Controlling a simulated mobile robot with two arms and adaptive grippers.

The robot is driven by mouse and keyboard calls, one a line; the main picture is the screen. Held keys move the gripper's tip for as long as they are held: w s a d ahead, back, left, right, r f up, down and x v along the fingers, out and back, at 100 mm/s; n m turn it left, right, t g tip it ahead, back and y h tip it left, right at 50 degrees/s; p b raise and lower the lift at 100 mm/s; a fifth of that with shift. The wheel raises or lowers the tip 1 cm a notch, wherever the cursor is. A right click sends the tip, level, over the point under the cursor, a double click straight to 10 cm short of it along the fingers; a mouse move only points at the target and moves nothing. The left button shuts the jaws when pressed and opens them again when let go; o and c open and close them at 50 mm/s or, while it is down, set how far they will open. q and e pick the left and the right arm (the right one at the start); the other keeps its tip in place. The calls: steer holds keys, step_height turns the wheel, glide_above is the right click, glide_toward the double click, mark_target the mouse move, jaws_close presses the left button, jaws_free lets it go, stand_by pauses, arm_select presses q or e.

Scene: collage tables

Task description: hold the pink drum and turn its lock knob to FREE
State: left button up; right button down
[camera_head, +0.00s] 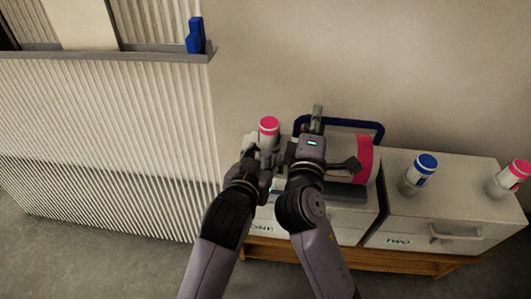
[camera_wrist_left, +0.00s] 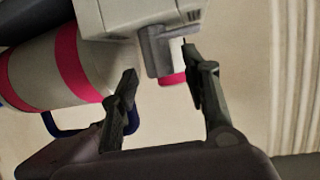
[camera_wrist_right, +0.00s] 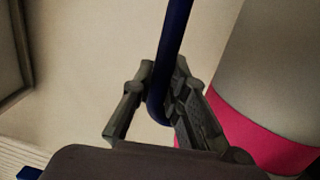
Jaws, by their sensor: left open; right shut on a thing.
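The pink drum (camera_head: 364,158) is a pale cylinder with pink bands, lying on its side on the cabinet top. Its blue handle (camera_head: 376,128) arches behind it. My right gripper (camera_head: 316,122) is shut on this handle; the right wrist view shows the blue bar (camera_wrist_right: 176,35) between its fingers (camera_wrist_right: 162,98). In the left wrist view, a grey knob (camera_wrist_left: 156,52) sticks out from a pale housing beside the drum (camera_wrist_left: 45,75). My left gripper (camera_wrist_left: 160,72) is open, its fingertips either side of the knob, with no contact clear. The knob's markings cannot be read.
A pink-capped bottle (camera_head: 268,128) stands close behind my left gripper (camera_head: 265,163). A blue-capped bottle (camera_head: 423,168) and another pink-capped one (camera_head: 512,175) stand on the right cabinet (camera_head: 465,195). A corrugated panel (camera_head: 100,130) rises at the left.

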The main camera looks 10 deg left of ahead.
steer(key=c, duration=1.5)
jaws_free()
arm_select(q)
steer(key=v, duration=0.5)
steer(key=shift+s, duration=0.1)
arm_select(e)
steer(key=shift+s, duration=0.15)
